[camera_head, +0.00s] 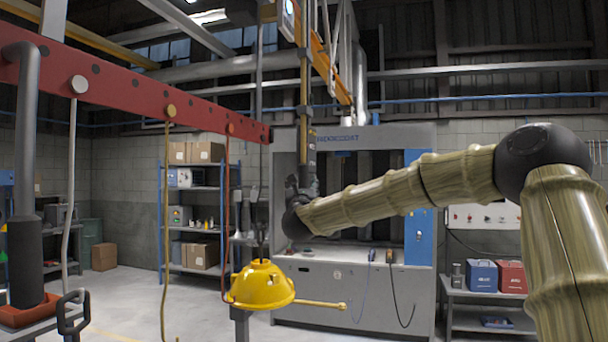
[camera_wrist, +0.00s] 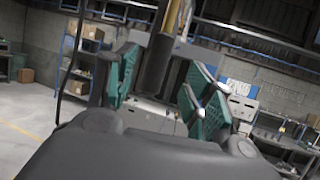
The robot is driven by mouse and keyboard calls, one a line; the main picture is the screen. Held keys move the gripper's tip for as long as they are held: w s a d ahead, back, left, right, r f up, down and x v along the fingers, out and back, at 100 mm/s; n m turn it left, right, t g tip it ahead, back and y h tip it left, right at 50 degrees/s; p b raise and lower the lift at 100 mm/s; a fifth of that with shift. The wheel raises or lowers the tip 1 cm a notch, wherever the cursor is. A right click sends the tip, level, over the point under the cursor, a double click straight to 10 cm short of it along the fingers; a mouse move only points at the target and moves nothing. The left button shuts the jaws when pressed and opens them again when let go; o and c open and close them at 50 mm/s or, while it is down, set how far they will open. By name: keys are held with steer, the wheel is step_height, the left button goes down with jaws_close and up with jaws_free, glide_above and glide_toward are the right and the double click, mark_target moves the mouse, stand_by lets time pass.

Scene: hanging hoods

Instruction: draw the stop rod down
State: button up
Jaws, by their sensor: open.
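The rod I take for the stop rod (camera_head: 305,85) hangs upright from above, near the middle of the head view. Its upper part is brass-coloured. In the wrist view its lower part (camera_wrist: 157,66) is a thick dark grey grip. My gripper (camera_head: 306,178) points up at the rod's lower end, on top of my bent arm. In the wrist view my gripper (camera_wrist: 162,88) is open, with green pads on both sides of the dark grip. A gap shows between the grip and the right pads; contact on the left is unclear. The rod's bottom end is hidden.
A grey cabinet (camera_head: 350,255) stands behind my gripper. Shelves (camera_head: 195,225) stand at back left.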

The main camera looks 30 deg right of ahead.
mark_target(303, 173)
steer(key=p+x, duration=0.2)
steer(key=x, duration=0.3)
steer(key=p+x, duration=0.3)
steer(key=x, duration=0.1)
steer(key=shift+w+d+r+p, duration=0.2)
steer(key=shift+r+p, duration=0.1)
steer(key=shift+r, duration=0.1)
steer(key=shift+w+d+r, duration=0.1)
steer(key=shift+w+d, duration=0.25)
steer(key=shift+w, duration=0.15)
jaws_close()
